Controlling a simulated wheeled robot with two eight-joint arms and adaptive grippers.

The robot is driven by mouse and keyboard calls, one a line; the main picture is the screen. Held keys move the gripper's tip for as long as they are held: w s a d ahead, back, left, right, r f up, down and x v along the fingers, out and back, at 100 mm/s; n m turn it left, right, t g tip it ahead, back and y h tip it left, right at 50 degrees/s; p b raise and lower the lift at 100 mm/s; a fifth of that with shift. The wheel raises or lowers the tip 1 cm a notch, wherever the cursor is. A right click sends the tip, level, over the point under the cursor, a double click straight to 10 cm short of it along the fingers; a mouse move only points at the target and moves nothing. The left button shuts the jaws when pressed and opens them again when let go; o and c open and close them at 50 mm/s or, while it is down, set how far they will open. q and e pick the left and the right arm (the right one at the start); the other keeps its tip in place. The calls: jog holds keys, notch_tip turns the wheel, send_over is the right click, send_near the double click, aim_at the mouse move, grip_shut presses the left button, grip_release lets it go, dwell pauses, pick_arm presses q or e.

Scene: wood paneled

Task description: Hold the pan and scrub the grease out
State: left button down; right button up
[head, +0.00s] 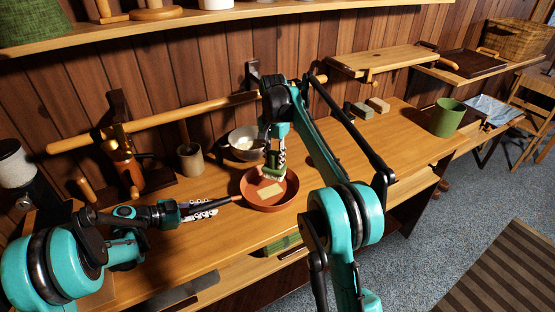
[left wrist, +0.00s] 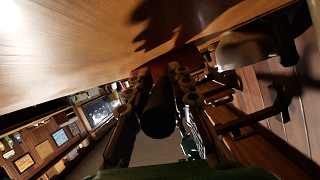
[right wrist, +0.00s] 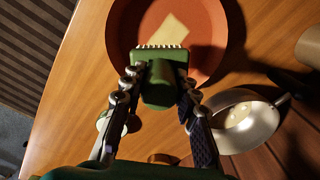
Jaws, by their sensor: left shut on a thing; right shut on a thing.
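The terracotta-coloured pan (head: 268,208) sits on the wooden bench, its dark handle (head: 208,206) pointing left. My left gripper (head: 212,208) is shut on this handle, which also shows between its fingers in the left wrist view (left wrist: 158,112). My right gripper (head: 275,163) is shut on a green brush (right wrist: 160,82) and holds it over the pan, pale bristles toward it. A pale yellow grease patch (right wrist: 166,38) lies on the pan's floor. The right wrist view shows the bristles close to the patch; I cannot tell whether they touch the pan.
A metal bowl (head: 245,143) stands just behind the pan, with a brown cup (head: 190,160) to its left. Several small blocks (head: 362,110) and a green bin (head: 447,118) stand farther right. A wooden rail (head: 190,117) runs along the back.

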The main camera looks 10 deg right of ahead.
aim_at(274, 175)
jog(key=shift+f, duration=3.05)
jog(key=shift+a+f, duration=0.15)
jog(key=shift+f, duration=0.4)
jog(key=shift+c, duration=0.5)
jog(key=shift+s+a+f, duration=0.1)
jog(key=shift+s+a, duration=0.2)
jog(key=shift+a, duration=0.45)
jog(key=shift+s+a, duration=0.25)
jog(key=shift+a, duration=0.45)
jog(key=shift+w+d, duration=0.3)
jog(key=shift+d, duration=0.5)
jog(key=shift+w+d, duration=0.25)
jog(key=shift+d, duration=0.55)
jog(key=shift+r, duration=4.2)
